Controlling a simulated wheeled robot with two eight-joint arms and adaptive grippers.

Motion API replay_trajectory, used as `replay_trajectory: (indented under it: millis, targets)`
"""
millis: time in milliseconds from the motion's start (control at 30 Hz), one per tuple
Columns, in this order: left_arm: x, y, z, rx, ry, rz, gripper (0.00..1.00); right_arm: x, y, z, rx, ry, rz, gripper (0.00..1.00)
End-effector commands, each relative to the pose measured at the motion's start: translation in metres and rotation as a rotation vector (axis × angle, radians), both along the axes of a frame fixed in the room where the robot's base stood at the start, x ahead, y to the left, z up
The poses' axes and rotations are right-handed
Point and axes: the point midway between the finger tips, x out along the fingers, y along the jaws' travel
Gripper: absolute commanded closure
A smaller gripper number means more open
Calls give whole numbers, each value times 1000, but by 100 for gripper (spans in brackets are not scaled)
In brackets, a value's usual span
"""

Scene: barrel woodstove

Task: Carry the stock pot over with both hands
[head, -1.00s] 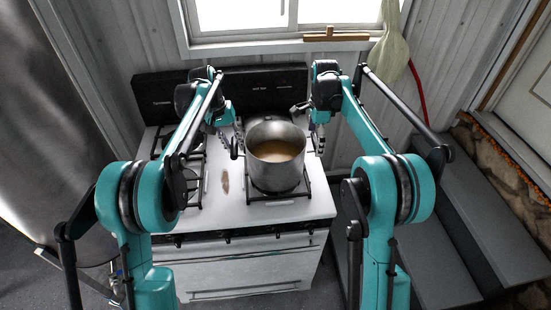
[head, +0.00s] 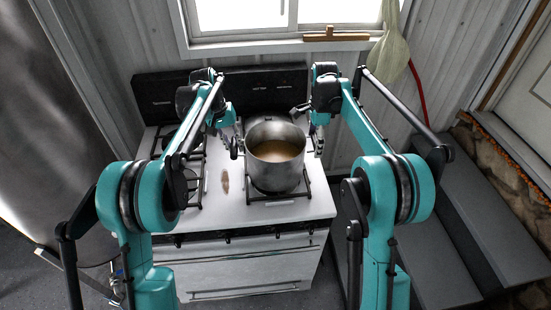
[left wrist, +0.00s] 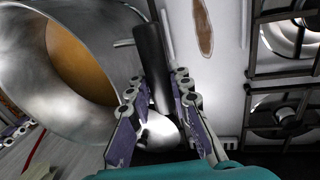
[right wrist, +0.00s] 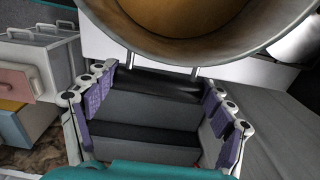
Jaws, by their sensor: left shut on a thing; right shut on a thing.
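The grey metal stock pot (head: 277,178), part full of brown liquid (head: 277,151), stands upright over the right side of the stove; I cannot tell whether its base touches the grate. My left gripper (head: 235,144) is shut on the black handle at the pot's left side; in the left wrist view the handle (left wrist: 150,58) lies between its fingers. My right gripper (head: 317,146) is at the opposite side of the pot. In the right wrist view its fingers are at the two ends of the dark right handle (right wrist: 165,82), shut on it, below the pot rim (right wrist: 190,52).
The white stove (head: 222,205) has black grates (head: 195,165) at its left and a brown mark (head: 225,181) in the middle. A black backguard (head: 165,93) and a window are behind. Grey steps (head: 420,255) are at the right; a large metal barrel (head: 45,130) is at the left.

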Motion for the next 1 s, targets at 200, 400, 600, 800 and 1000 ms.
replay_trajectory:
  millis: [200, 400, 600, 800, 1000]
  targets:
    - [0, 0, 10, -1, 0, 0, 100, 1, 0, 9, -1, -2, 0, 78]
    - [0, 0, 25, -2, 1, 0, 100, 1, 0, 24, -2, -1, 0, 78]
    - [0, 0, 42, -2, 1, 0, 100, 1, -1, 41, -2, -1, 0, 78]
    - [0, 0, 51, -2, 1, 0, 100, 1, -1, 50, -3, -1, 0, 78]
    - [0, 0, 51, -2, 1, 0, 100, 1, -1, 50, -3, -1, 0, 78]
